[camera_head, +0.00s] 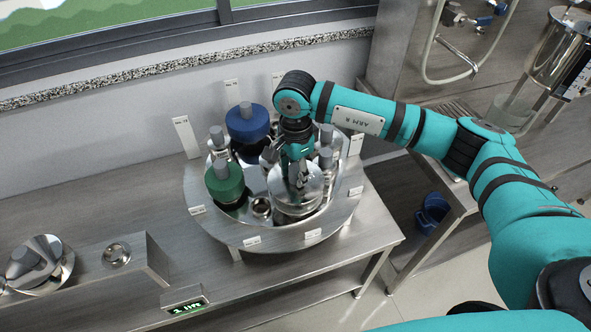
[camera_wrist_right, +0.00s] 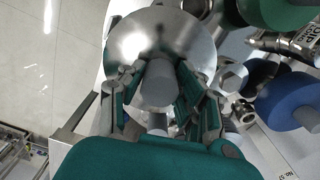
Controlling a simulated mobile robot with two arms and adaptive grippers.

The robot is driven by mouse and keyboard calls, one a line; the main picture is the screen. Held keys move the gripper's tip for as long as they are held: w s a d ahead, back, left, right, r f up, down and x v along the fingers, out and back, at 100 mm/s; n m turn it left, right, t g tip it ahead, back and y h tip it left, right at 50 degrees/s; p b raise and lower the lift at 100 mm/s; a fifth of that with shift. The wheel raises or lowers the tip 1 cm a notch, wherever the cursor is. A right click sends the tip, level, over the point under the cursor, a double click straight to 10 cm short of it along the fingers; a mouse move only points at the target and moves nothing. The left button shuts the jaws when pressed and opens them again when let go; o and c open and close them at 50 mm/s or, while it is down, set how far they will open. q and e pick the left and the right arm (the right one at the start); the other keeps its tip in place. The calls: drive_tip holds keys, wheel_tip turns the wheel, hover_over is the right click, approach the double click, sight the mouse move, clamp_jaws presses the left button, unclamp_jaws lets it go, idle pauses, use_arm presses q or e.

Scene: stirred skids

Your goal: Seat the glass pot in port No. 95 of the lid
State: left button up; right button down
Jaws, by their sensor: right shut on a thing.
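My right gripper (camera_head: 298,172) points down and is shut on the grey knob of a shiny, round, domed vessel, which I take to be the glass pot (camera_head: 296,200). In the right wrist view the knob stands between the fingers (camera_wrist_right: 158,88), with the mirror-like dome (camera_wrist_right: 185,38) around it. The vessel is over the front right part of the round metal lid (camera_head: 230,228). Its underside is hidden, so I cannot tell whether it is seated. The label numbers around the lid are too small to read in the head view. My left gripper is out of view.
A green-topped vessel (camera_head: 224,182) and a blue-topped vessel (camera_head: 247,124) stand on the lid, with several grey-knobbed metal fittings close by. Upright label cards (camera_head: 186,137) rise behind. Another domed vessel (camera_head: 38,262) sits at left on a metal stand. The bench (camera_head: 95,215) left of the lid is bare.

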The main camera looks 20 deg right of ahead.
drive_tip(key=shift+f, duration=0.25)
drive_tip(key=shift+f+b, duration=1.15)
drive_tip(key=shift+b, duration=0.2)
drive_tip(key=shift+f+b, duration=0.2)
drive_tip(key=shift+b, duration=0.1)
drive_tip(key=c, duration=0.8)
unclamp_jaws()
drive_tip(key=shift+c, duration=0.2)
wheel_tip(320, 180, up, 12)
